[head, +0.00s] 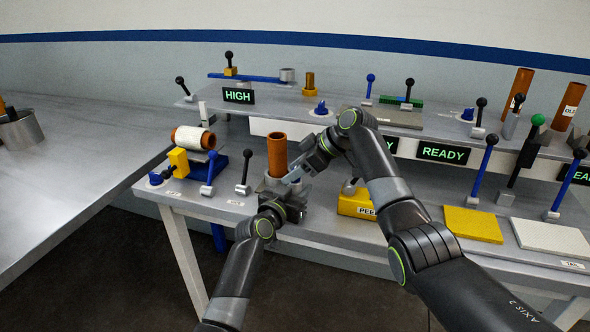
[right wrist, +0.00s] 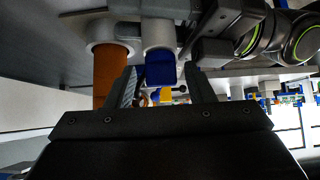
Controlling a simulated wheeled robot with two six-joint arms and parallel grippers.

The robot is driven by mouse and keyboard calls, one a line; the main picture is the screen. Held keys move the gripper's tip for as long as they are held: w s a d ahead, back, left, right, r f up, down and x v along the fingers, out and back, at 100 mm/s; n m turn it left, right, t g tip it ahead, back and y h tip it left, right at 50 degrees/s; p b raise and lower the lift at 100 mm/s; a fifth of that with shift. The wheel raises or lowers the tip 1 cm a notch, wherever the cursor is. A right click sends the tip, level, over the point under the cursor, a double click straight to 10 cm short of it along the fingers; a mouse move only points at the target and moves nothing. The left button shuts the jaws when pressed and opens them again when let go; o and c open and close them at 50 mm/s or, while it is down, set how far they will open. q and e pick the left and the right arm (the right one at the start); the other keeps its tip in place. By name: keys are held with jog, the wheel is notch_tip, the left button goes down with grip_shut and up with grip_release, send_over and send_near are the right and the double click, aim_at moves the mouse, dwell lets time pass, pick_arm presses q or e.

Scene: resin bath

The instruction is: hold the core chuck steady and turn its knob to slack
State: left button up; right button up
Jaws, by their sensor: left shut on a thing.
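The core chuck (head: 271,187) is a grey holder at the front edge of the bench, with an upright orange-brown tube (head: 277,150) in it. My left gripper (head: 280,200) is shut on the chuck's front, low down; its fingertips are partly hidden. My right gripper (head: 294,174) is beside the tube, on its right. In the right wrist view the chuck's blue knob (right wrist: 160,68) on a pale grey stem lies between the open fingers of my right gripper (right wrist: 162,86), with gaps on both sides. The tube (right wrist: 110,75) stands to the left there. In the head view my right gripper hides the knob.
A black-knobbed lever (head: 243,172) stands just left of the chuck. A blue stand with a wound roll (head: 193,138) is farther left. A yellow block (head: 357,204) sits to the right, near my right arm. A raised shelf with READY signs (head: 442,152) runs behind.

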jog(key=shift+s+a+m, duration=0.1)
jog(key=shift+a+m, duration=0.05)
jog(key=shift+m, duration=0.15)
